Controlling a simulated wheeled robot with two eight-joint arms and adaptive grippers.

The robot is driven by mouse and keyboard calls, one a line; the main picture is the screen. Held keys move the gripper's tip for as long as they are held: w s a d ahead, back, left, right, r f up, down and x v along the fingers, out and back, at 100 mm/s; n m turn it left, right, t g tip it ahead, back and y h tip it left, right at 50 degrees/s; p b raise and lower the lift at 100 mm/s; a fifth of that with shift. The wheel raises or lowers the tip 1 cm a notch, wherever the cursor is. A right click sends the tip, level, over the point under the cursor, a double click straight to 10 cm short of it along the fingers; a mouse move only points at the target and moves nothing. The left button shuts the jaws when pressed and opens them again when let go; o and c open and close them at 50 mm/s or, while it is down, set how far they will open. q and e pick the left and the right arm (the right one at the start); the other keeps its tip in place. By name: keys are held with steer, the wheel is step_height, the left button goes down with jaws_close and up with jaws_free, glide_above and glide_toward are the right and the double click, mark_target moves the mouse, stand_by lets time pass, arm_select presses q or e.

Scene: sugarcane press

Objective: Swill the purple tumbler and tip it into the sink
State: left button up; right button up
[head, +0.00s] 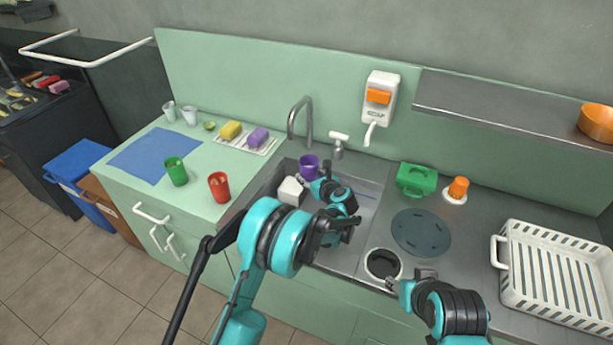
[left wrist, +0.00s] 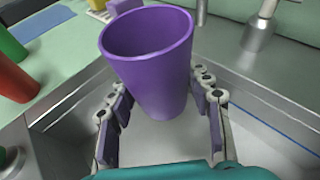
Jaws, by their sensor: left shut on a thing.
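The purple tumbler (head: 308,164) is at the back of the steel sink (head: 369,204), below the tap (head: 302,118). My left gripper (head: 322,183) is shut on it. In the left wrist view the tumbler (left wrist: 150,70) stands between the two fingers (left wrist: 162,115), mouth up and slightly tilted; no liquid can be made out inside. The tumbler appears to be held above the sink floor, but the exact height is unclear. My right gripper (head: 393,284) is low at the front, by a round dark opening (head: 383,264) in the counter; its jaws are too small to judge.
A white block (head: 291,190) is in the sink at left. A green cup (head: 176,171) and a red cup (head: 219,187) stand on the left counter.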

arm_select(q)
steer(key=shift+w+d, duration=0.1)
steer(key=shift+w, duration=0.75)
steer(key=shift+w+a+b, duration=0.25)
steer(key=shift+a+b, duration=0.05)
steer(key=shift+a, duration=0.55)
steer(key=shift+s+a, duration=0.3)
steer(key=shift+s, duration=0.65)
steer(key=shift+s+d+b, duration=0.3)
steer(key=shift+d+b, duration=0.05)
steer(key=shift+d, duration=0.6)
